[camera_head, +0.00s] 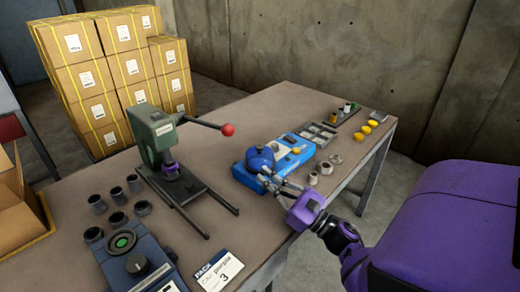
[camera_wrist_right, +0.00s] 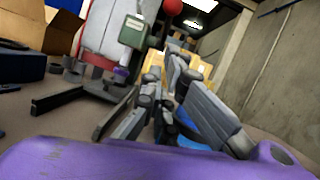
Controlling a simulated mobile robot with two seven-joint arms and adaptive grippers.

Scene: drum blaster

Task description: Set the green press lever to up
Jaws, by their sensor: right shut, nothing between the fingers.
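The green press (camera_head: 153,130) stands on the table at centre left, on a dark forked base. Its lever (camera_head: 203,122) reaches out to the right, sloping slightly down in the picture, and ends in a red ball (camera_head: 228,129). A purple part (camera_head: 172,170) sits under the press head. In the right wrist view the press (camera_wrist_right: 133,32) and red ball (camera_wrist_right: 172,7) show at the top, beyond the fingers. My right gripper (camera_head: 272,182) is shut and empty, right of and lower than the ball, in front of the blue device. It is apart from the lever. My left gripper is not in view.
A blue device (camera_head: 244,177) with a round dome stands behind my right gripper. Several dark cups (camera_head: 115,196) and another blue machine (camera_head: 130,262) are at front left. A card (camera_head: 219,270) lies at the front edge. Stacked boxes (camera_head: 115,65) stand behind the table.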

